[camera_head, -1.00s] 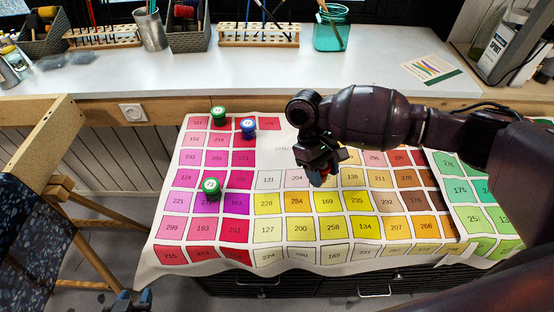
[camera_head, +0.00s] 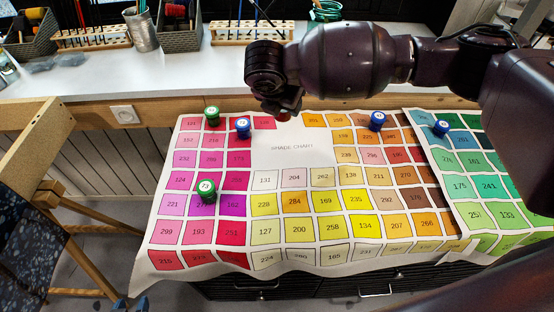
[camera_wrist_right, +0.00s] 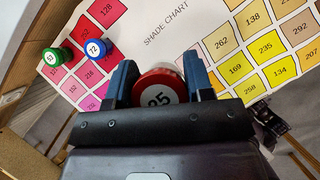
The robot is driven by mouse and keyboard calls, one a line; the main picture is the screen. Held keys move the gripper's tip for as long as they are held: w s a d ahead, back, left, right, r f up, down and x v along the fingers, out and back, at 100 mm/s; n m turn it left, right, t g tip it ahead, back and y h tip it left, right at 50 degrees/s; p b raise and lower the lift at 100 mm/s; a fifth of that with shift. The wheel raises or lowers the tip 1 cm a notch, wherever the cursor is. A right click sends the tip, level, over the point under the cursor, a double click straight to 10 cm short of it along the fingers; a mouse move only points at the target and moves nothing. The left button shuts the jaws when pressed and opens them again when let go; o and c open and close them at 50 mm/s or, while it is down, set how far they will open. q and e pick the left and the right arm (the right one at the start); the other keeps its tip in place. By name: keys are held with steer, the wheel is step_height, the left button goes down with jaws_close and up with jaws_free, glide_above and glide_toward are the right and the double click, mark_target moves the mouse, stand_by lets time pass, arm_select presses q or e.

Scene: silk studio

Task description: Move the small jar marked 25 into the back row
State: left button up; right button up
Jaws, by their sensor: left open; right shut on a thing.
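The small jar marked 25 (camera_wrist_right: 160,95) has a red lid and is between the blue fingers of my right gripper (camera_wrist_right: 160,88). In the head view that gripper (camera_head: 283,114) is shut on it, over the back part of the shade chart (camera_head: 290,150), with only a bit of red showing. I cannot tell whether the jar touches the chart. The back row holds a green jar (camera_head: 212,113) at the left and a blue jar (camera_head: 378,121) right of centre. My left gripper (camera_head: 141,304) shows only slightly at the bottom left edge, open and empty.
A blue jar marked 72 (camera_head: 243,127) stands right of the green one, a green jar marked 73 (camera_head: 206,190) nearer me, and another blue jar (camera_head: 441,128) on the green chart part. The white counter (camera_head: 190,85) with pots and racks lies behind.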

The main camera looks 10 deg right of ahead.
step_height(320, 180, up, 2)
steer(key=w+a+n+y, duration=0.1)
steer(key=w+n+y, duration=0.1)
steer(key=n, duration=0.1)
steer(key=t+b, duration=0.1)
steer(key=b, duration=0.2)
glide_above(279, 152)
steer(key=s, duration=0.2)
steer(key=shift+n, duration=0.3)
steer(key=f, duration=1.3)
steer(key=shift+a+f, duration=0.15)
steer(key=shift+a, duration=0.25)
steer(key=shift+f, duration=0.3)
step_height(279, 152, down, 6)
steer(key=shift+r+b, duration=0.25)
steer(key=shift+b, duration=0.7)
steer(key=shift+f, duration=0.2)
steer(key=shift+r, duration=0.15)
arm_select(q)
steer(key=f, duration=0.3)
steer(key=shift+w+d+f, duration=0.2)
steer(key=shift+f, duration=0.2)
